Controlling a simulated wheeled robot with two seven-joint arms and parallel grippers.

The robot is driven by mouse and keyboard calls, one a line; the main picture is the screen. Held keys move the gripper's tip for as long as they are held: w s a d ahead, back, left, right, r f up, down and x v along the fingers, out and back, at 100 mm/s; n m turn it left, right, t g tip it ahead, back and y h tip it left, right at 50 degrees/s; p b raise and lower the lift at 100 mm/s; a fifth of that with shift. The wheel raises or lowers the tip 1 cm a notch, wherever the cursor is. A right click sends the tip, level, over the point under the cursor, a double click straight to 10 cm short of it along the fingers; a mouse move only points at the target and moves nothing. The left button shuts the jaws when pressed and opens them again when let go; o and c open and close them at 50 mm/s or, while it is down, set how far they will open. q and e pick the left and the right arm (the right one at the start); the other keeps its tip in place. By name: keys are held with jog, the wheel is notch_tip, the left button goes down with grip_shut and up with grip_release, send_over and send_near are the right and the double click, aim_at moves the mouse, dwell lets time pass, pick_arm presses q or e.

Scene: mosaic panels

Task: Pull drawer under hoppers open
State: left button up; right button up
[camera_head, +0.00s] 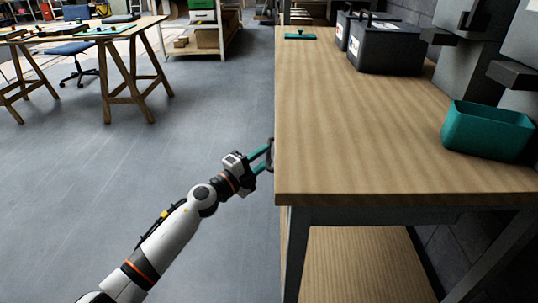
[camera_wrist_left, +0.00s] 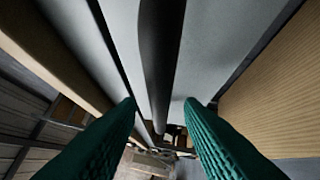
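The workbench (camera_head: 370,130) has a wooden top and stands on the right. Grey hoppers (camera_head: 465,65) stand along its right side. The grey drawer front (camera_wrist_left: 205,50) shows in the left wrist view, with a long dark handle (camera_wrist_left: 160,60) across it. In the head view, only a small dark piece of the handle (camera_head: 272,146) shows past the bench's left edge. My left gripper (camera_head: 266,160) is at that edge. Its teal fingers (camera_wrist_left: 160,110) are apart, with the handle between them in the wrist view; contact cannot be told. My right gripper is out of view.
A teal bin (camera_head: 488,130) stands on the bench below the hoppers. Dark boxes (camera_head: 385,48) and a small teal piece (camera_head: 300,36) are farther back. The grey floor (camera_head: 190,110) left of the bench is clear. Trestle tables (camera_head: 120,35) stand far left.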

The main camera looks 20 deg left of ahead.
pick_arm(q)
jog(key=shift+x, duration=1.3)
jog(key=shift+f, duration=0.1)
grip_shut()
